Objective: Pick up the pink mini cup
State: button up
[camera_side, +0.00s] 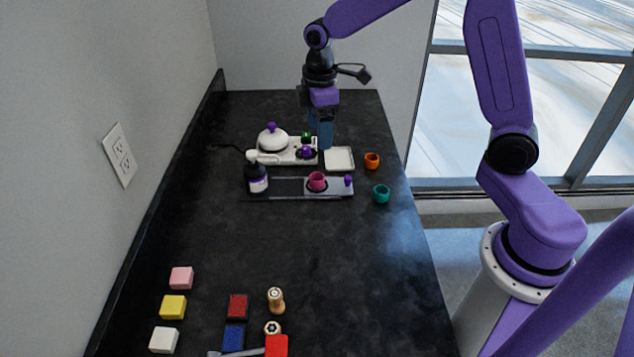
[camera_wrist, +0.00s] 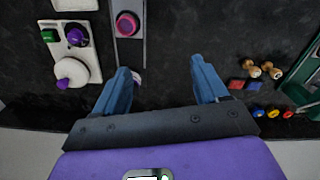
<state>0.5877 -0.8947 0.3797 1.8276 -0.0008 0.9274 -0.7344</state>
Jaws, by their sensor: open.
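The pink mini cup (camera_side: 317,181) stands upright on a flat grey tray (camera_side: 338,193) in the middle of the counter. In the wrist view the pink cup (camera_wrist: 127,24) shows from above near the top edge, left of centre. My gripper (camera_side: 322,146) has blue fingers pointing down and appears above and behind the tray in the side view. In the wrist view my gripper (camera_wrist: 163,75) is open, with a wide empty gap between its fingers. The cup lies beyond the left fingertip, outside the gap.
A white dish (camera_side: 339,158), an orange cup (camera_side: 372,161) and a teal cup (camera_side: 381,194) are nearby.

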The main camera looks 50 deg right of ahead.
send_over(318, 173)
jog(key=s+a, duration=0.1)
jog(key=a, duration=0.1)
notch_tip(318, 173, down, 2)
jog(key=f, duration=1.8)
jog(key=shift+d, duration=0.35)
jog(key=c, duration=1.2)
jog(key=shift+r, duration=0.1)
